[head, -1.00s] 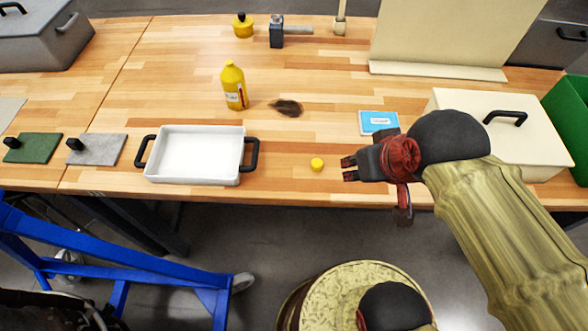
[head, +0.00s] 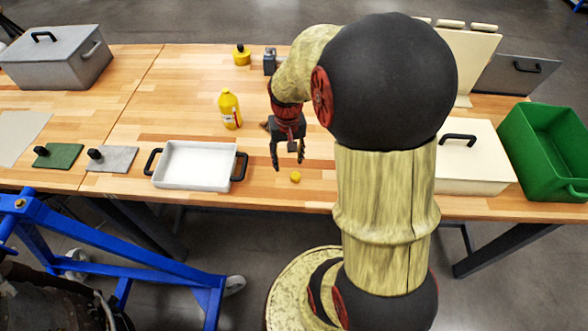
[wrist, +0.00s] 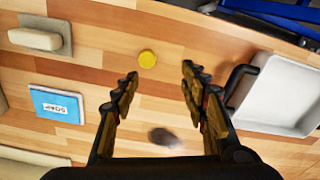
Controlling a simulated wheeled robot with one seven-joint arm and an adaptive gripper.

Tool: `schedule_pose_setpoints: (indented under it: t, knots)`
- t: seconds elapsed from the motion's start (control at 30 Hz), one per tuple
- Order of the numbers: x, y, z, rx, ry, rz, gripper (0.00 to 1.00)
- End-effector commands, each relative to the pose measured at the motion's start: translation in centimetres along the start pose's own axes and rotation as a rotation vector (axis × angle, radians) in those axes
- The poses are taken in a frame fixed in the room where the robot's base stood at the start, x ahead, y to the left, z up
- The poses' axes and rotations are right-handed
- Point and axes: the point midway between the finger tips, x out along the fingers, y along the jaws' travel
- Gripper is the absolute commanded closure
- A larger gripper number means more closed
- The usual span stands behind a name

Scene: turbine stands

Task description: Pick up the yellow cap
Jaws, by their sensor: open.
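The small round yellow cap (head: 295,177) lies on the wooden table near its front edge, right of the white tray. It also shows in the wrist view (wrist: 147,58), beyond the fingertips and between their lines, nearer the left finger. My gripper (head: 288,166) is open and empty, pointing down above the table just behind and left of the cap. In the wrist view both fingers (wrist: 160,80) are spread apart and do not touch the cap.
The white tray (head: 163,182) with black handles stands left of the cap. A yellow bottle (head: 229,110) stands behind it. A blue soap box (wrist: 57,104) and a dark smudge (wrist: 163,138) show in the wrist view. A cream box (head: 470,165) and green bin (head: 545,150) are at the right.

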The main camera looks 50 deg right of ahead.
Motion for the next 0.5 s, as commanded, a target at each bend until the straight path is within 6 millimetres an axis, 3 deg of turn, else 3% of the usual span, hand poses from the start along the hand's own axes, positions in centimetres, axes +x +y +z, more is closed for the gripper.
schedule_pose_setpoints:
  t: [0.13,0.5]
  knots:
    - [1.7,1.6,-0.4,0.044,-0.034,0.003,0.56]
    - [5.1,1.9,-0.1,0.046,-0.036,0.003,0.56]
